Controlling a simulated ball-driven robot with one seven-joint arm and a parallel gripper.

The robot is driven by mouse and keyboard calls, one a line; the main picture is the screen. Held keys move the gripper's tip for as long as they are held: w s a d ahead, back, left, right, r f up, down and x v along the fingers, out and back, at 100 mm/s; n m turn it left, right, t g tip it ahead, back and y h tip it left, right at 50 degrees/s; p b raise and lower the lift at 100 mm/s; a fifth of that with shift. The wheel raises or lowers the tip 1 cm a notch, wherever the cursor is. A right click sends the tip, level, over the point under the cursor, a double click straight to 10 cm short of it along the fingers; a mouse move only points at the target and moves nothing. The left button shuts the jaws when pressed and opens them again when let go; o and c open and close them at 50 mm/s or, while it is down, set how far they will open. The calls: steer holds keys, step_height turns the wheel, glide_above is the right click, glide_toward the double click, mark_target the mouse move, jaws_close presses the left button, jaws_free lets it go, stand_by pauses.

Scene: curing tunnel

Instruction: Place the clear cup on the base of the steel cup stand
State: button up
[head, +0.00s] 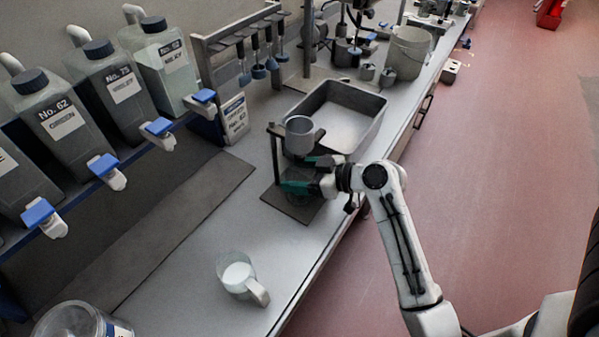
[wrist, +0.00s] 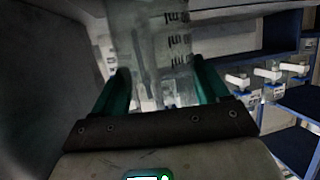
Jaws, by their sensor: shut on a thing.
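The steel cup stand has a flat dark base (head: 292,206), an upright post (head: 275,156) at its left and a grey metal cup (head: 299,137) held at its top. My gripper (head: 304,175) reaches in from the right, between the upper cup and the base. Its green fingers are shut on the clear cup (wrist: 160,45), which shows dark scale marks between the fingers (wrist: 160,74) in the wrist view. In the head view the clear cup is faint and mostly hidden by the fingers, over the base. I cannot tell whether it touches the base.
A steel basin (head: 372,110) stands just behind the stand. A jug with white contents (head: 233,287) stands on the bench in front. Large bottles with blue taps (head: 103,167) line the left. The bench's front edge runs close to the stand's right.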

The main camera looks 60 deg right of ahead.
steer(key=shift+f, duration=0.2)
steer(key=o, duration=1.1)
steer(key=shift+r, duration=0.1)
steer(key=shift+r, duration=0.15)
steer(key=shift+s+d, duration=0.1)
steer(key=shift+s, duration=0.25)
steer(key=b+v, duration=0.1)
steer(key=v, duration=1)
steer(key=shift+b, duration=0.4)
steer(key=shift+s+r, duration=0.1)
